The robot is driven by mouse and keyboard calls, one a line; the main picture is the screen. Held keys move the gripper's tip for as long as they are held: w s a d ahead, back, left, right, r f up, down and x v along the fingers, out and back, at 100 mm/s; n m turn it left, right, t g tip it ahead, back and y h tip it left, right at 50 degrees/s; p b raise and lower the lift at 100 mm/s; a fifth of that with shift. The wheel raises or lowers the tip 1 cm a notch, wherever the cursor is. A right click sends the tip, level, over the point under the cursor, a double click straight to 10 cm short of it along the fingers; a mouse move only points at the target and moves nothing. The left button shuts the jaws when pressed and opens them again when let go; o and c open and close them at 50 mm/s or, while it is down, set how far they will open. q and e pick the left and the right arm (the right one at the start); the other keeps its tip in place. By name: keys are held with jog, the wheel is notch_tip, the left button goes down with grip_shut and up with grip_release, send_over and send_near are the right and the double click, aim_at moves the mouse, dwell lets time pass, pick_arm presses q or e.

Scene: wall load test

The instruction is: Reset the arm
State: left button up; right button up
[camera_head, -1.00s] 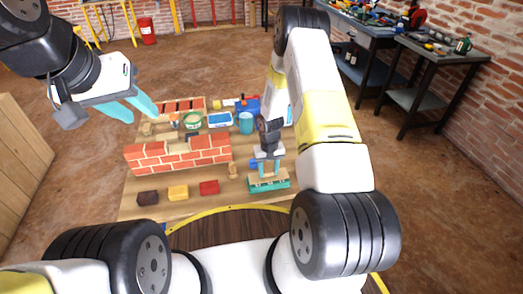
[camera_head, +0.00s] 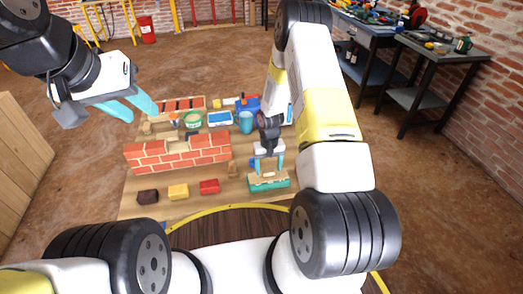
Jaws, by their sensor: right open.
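My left gripper (camera_head: 131,108) is at the upper left, raised clear of the table, with its two teal fingers apart and nothing between them. My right gripper (camera_head: 268,165) points down over the right front of the table, with its teal fingers spread. Just below its fingertips a tan wooden piece (camera_head: 268,182) lies on a teal base (camera_head: 270,188). I cannot tell whether the fingertips touch the wooden piece. My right arm hides part of the table's right side.
A small brick wall (camera_head: 178,155) stands mid-table (camera_head: 150,205). Dark, yellow and red blocks lie in front. Behind it are a green tub (camera_head: 193,120), a blue cup (camera_head: 246,122) and a blue tray (camera_head: 220,118). A workbench (camera_head: 430,70) stands at the right.

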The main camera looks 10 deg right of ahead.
notch_tip(320, 180, up, 7)
jog(key=shift+w+f, duration=0.1)
jog(key=s+r+t, duration=0.2)
jog(key=s+r, duration=0.1)
jog(key=r, duration=1.1)
jog(key=s+r+t, duration=0.1)
jog(key=s+r, duration=0.2)
jog(key=r, duration=1)
jog(key=s+a+r+t+y, duration=0.1)
jog(key=s+r, duration=0.6)
jog(key=s, duration=0.2)
jog(key=s+a+r+t+y, duration=0.1)
jog(key=s+r+t, duration=0.1)
jog(key=s+r, duration=0.5)
jog(key=shift+s, duration=1.25)
jog(key=shift+a, duration=0.1)
